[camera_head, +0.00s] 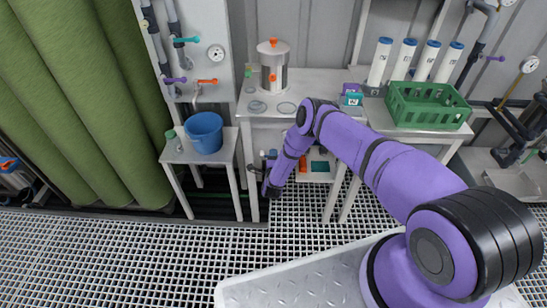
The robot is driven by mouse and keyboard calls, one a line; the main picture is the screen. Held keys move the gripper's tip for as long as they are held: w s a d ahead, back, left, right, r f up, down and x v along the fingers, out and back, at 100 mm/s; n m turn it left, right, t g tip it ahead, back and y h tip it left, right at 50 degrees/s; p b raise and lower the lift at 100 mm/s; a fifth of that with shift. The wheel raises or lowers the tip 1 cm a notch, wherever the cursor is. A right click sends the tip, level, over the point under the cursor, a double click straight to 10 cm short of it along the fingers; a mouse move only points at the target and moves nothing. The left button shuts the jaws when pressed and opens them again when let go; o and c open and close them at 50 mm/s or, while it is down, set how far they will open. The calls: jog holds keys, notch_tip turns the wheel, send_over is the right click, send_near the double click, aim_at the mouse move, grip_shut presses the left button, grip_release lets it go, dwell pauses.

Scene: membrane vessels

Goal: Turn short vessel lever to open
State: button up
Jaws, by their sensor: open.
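A short steel vessel (272,70) stands upright on the back of the white table. A small orange handle (272,42) sits on its top; I cannot tell whether this is the short vessel lever or how it is set. Other levers are on the wall piping to the left: a teal one (186,40), a purple one (174,80) and an orange one (207,81). My gripper (270,188) is dark, small in view and partly lost against the table's shadow. It is open, low in front of the table, well below and apart from the vessel and these levers.
A blue bucket (205,132) stands on a small stool. A green crate (428,107) and several blue-capped white cylinders (404,60) are at the right. Flat rings (257,106) lie in front of the vessel. Tall green cylinders (60,90) fill the left. The grating floor is clear at front left.

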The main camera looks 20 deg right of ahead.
aim_at(262, 143)
grip_shut()
dwell(0.4)
jog(key=n, duration=0.1)
jog(key=r+n, duration=0.1)
jog(key=n, duration=0.1)
jog(key=shift+w+a+r, duration=0.1)
jog(key=shift+a+r, duration=0.05)
jog(key=shift+r, duration=0.15)
jog(key=n, duration=0.1)
jog(key=r+n, duration=0.1)
jog(key=n, duration=0.1)
jog(key=a+n, duration=0.1)
jog(key=shift+w+r+n, duration=0.1)
jog(key=shift+r+n, duration=0.3)
jog(key=n, duration=0.1)
jog(key=a+r+n, duration=0.1)
jog(key=n, duration=0.1)
jog(key=a+n, duration=0.1)
jog(key=n, duration=0.1)
jog(key=shift+w+r, duration=0.2)
jog(key=shift+w, duration=0.1)
jog(key=shift+w+a+r+n, duration=0.1)
jog(key=shift+a+n, duration=0.2)
jog(key=shift+n, duration=0.55)
jog(key=shift+w+a+r+n, duration=0.1)
jog(key=shift+a+n, duration=0.2)
jog(key=shift+n, duration=0.6)
jog(key=shift+w+a+n, duration=0.1)
jog(key=shift+a+n, duration=0.2)
jog(key=shift+n, duration=0.55)
